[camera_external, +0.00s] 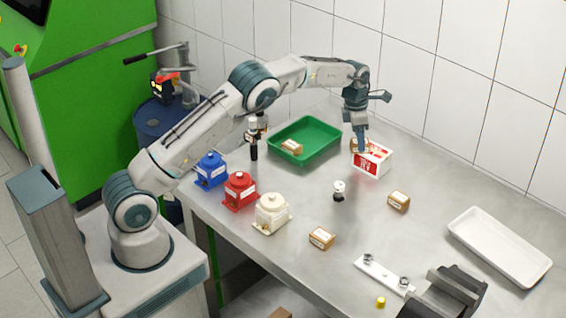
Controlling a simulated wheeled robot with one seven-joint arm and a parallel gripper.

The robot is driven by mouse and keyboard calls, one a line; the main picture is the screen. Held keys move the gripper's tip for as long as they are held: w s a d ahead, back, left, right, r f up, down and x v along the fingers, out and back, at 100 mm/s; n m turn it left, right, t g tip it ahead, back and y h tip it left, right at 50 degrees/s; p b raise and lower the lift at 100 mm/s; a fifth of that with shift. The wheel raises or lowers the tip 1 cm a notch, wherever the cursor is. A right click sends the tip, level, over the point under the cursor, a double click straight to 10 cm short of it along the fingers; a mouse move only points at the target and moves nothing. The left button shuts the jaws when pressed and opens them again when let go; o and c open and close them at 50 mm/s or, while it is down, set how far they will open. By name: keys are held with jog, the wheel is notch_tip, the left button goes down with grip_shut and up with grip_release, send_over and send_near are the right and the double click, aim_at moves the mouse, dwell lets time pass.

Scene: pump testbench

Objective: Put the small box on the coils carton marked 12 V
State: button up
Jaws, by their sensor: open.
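A red and white carton (376,164) stands on the table near the back wall; its white marking is too small to read surely. A small brown box (354,146) shows at the carton's top left, partly hidden by my gripper. It seems to rest on the carton, but I cannot tell for certain. My gripper (361,147) points down over the carton, with its open fingers right at the small box. Other small brown boxes lie in the green tray (327,143), on the table right of the carton (398,200), and near the front (321,238).
Blue (210,170), red (240,190) and cream (271,213) pump housings line the left edge. A small black and white part (339,191) stands mid-table. A white tray (499,246), a white plate (384,276) and a dark vise (450,293) are at right. Bare table surrounds the carton's front.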

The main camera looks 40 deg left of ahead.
aim_at(354, 141)
notch_tip(354, 141, up, 10)
jog(key=s+a+b, duration=0.1)
jog(key=s+a+r+m, duration=0.6)
jog(key=s+r, duration=0.3)
jog(key=s, duration=0.1)
jog(key=s+a+r+m+t, duration=0.1)
jog(key=s+a+r+m, duration=0.2)
jog(key=s+m, duration=0.6)
jog(key=s+a+f+m, duration=0.1)
jog(key=s+m, duration=0.3)
jog(key=s, duration=0.4)
jog(key=s+a+f+m+t, duration=0.1)
jog(key=s+f+m, duration=0.2)
jog(key=s, duration=0.6)
jog(key=s+f+m+y, duration=0.1)
jog(key=s+f+m, duration=0.2)
jog(key=s+m, duration=0.2)
jog(key=s, duration=0.3)
jog(key=shift+s+a+t, duration=0.2)
jog(key=shift+a+t, duration=0.2)
jog(key=shift+f+b, duration=0.35)
jog(key=shift+b, duration=0.05)
